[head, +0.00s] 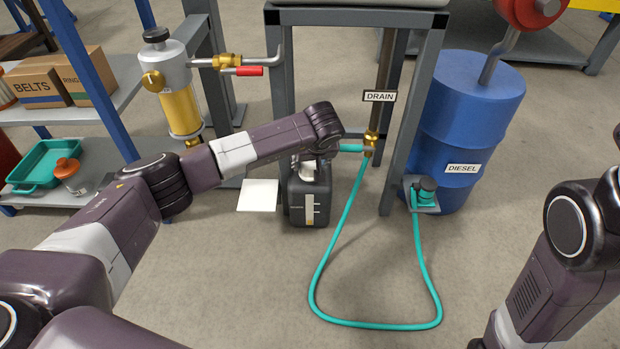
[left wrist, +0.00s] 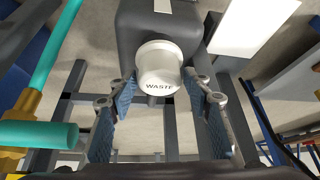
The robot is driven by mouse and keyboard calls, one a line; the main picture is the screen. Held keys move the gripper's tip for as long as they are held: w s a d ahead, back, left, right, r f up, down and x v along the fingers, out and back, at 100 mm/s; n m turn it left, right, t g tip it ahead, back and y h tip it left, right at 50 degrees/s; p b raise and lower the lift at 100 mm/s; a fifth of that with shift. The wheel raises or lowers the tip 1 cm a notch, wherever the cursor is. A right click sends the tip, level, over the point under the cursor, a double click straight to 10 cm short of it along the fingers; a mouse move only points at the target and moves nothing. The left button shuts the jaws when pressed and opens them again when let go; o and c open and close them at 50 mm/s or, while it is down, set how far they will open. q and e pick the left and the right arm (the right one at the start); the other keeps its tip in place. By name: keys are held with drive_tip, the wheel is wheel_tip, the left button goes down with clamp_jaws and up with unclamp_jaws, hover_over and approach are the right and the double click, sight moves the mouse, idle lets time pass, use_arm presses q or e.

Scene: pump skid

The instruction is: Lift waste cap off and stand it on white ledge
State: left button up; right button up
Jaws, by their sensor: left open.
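The white cap marked WASTE (left wrist: 160,68) sits on the black can (left wrist: 185,25) in the left wrist view. The can (head: 308,203) stands on the floor under the frame in the head view, where my left wrist covers most of its top. My left gripper (left wrist: 162,95) is open, with one finger on each side of the cap's near edge; I cannot tell whether they touch it. The white ledge (head: 258,195) is left of the can in the head view and also shows in the left wrist view (left wrist: 250,35). My right gripper is out of view.
A teal hose (head: 318,285) runs from the brass drain valve (head: 370,143) across the floor to a fitting by the blue diesel drum (head: 465,125). Grey frame legs (head: 402,130) stand close to the can. The floor in front is mostly clear.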

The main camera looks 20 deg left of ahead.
use_arm(q)
drive_tip(key=shift+w+f, duration=0.1)
drive_tip(key=shift+f, duration=0.05)
drive_tip(key=c, duration=1.1)
drive_tip(key=shift+o, duration=0.2)
